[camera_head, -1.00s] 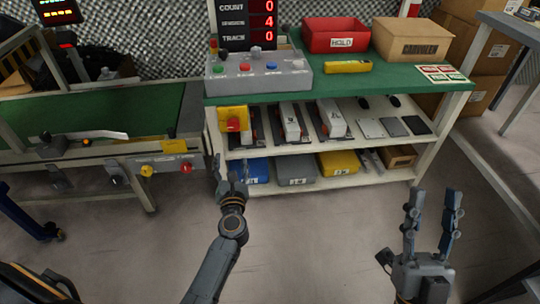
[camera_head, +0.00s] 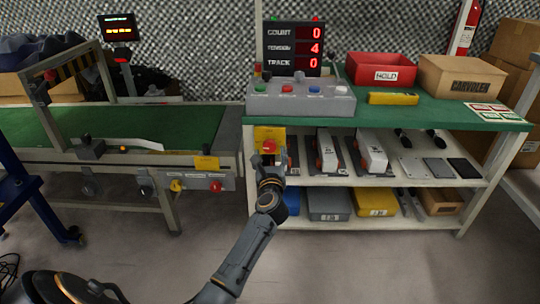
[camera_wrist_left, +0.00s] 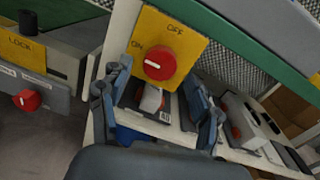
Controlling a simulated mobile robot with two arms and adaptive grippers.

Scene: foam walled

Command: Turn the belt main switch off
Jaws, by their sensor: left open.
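The belt main switch is a red rotary knob (camera_head: 269,146) on a yellow plate (camera_head: 262,134) at the left end of the shelf bench. In the left wrist view the red knob (camera_wrist_left: 160,64) sits below the printed words ON and OFF. A white mark on the knob points left, on the ON side. My left gripper (camera_head: 268,170) is just in front of and below the knob. Its open fingers (camera_wrist_left: 162,100) are spread on either side, slightly below the knob, apparently not touching it. The right gripper is out of view.
The green conveyor (camera_head: 190,128) stands at left, with another red knob (camera_head: 215,186) and a yellow LOCK tag (camera_wrist_left: 22,50) nearby. A grey button box (camera_head: 300,98) sits on the bench top (camera_head: 440,108). Shelves with several boxes lie to the right. The floor in front is clear.

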